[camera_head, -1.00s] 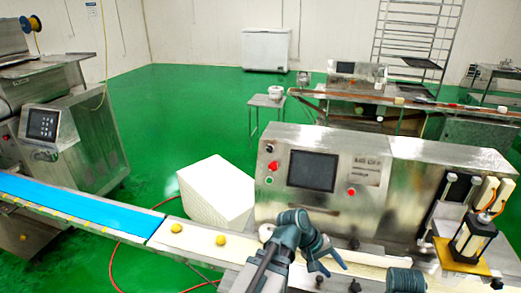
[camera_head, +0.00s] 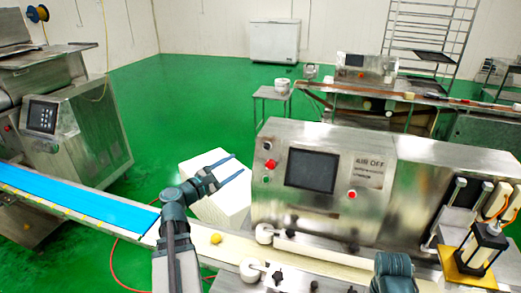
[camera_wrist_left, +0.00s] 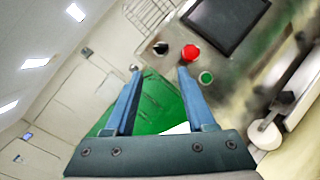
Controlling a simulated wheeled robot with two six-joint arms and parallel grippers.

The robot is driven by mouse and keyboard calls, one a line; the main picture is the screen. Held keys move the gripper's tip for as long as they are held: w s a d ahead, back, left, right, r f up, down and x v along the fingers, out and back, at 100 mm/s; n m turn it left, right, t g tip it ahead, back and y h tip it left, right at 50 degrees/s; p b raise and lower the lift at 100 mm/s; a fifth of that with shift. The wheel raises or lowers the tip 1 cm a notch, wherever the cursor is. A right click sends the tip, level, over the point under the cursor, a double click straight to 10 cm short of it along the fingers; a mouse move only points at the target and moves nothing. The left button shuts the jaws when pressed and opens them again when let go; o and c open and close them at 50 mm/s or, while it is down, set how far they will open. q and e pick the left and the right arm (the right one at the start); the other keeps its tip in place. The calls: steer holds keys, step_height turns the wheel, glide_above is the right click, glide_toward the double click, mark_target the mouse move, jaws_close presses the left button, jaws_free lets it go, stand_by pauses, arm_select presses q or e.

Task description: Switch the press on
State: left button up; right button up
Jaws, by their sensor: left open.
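The steel machine (camera_head: 330,215) has a dark screen (camera_head: 311,171) and a panel reading "AIR OFF" (camera_head: 369,164). Left of the screen are a black knob (camera_head: 267,145), a red button (camera_head: 270,163) and a small green button (camera_head: 265,179). Another red button (camera_head: 352,194) is below right of the screen. A pneumatic unit on a yellow plate (camera_head: 473,262) stands at the right. My left gripper (camera_head: 237,165) is open and empty, left of the panel, touching nothing visible. In the wrist view, the knob (camera_wrist_left: 160,48), red button (camera_wrist_left: 191,53) and green button (camera_wrist_left: 206,77) lie beyond its fingertips.
A conveyor with a blue belt (camera_head: 75,204) runs along the front, with a yellow dough ball (camera_head: 216,238) on its pale section. A white box (camera_head: 220,205) stands behind it, beside the machine. Green floor (camera_head: 190,100) is open behind.

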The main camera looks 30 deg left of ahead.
mark_target(265, 148)
arm_select(q)
steer(key=w+d, duration=0.1)
steer(key=w, duration=0.8)
steer(key=w+d, duration=0.1)
steer(key=w, duration=0.3)
steer(key=shift+w+d, duration=0.25)
steer(key=shift+d, duration=0.1)
steer(key=shift+c, duration=0.2)
jaws_close()
